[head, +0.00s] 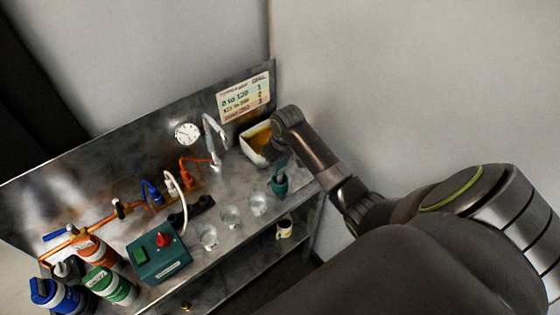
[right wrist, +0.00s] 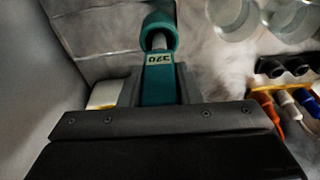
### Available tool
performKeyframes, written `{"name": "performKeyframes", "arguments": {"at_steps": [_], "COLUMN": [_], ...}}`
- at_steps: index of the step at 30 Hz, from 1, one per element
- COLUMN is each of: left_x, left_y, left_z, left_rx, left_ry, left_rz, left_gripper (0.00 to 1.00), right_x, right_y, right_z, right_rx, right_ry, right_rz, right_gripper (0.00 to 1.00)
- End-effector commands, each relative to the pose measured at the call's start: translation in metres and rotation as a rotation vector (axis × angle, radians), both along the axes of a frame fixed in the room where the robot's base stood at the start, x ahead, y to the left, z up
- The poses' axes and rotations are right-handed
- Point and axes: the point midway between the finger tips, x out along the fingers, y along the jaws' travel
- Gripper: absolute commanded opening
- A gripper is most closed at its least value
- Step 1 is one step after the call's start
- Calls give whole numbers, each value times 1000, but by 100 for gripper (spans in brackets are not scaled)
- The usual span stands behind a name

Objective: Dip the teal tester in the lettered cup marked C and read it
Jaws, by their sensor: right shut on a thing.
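The teal tester (right wrist: 158,85) is between the fingers of my right gripper (right wrist: 155,90), which is shut on it. In the head view the tester (head: 282,164) stands above the teal holder (head: 279,187) at the bench's right end; my wrist mostly hides the fingers there. Three clear cups (head: 257,203) (head: 230,215) (head: 208,237) stand in a row left of the holder. Their letters are not legible. My left gripper is not in view.
A pale tray with yellow inside (head: 256,143) stands behind the tester. A faucet (head: 211,140), gauge (head: 187,133) and orange pipe (head: 110,220) line the back. A green box with a red knob (head: 158,255) and several bottles (head: 112,284) stand at left. A mug (head: 284,229) sits on the lower shelf.

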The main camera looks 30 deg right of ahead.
Motion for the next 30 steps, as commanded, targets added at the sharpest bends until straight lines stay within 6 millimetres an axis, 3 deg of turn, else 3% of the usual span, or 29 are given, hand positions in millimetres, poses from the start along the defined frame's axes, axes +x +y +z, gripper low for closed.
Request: {"name": "performKeyframes", "arguments": {"at_steps": [30], "left_x": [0], "left_y": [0], "left_z": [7], "left_rx": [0], "left_ry": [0], "left_rz": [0], "left_gripper": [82], "right_x": [0], "right_y": [0], "right_z": [-5], "right_rx": [0], "right_ry": [1], "right_rz": [0], "right_gripper": [0]}}
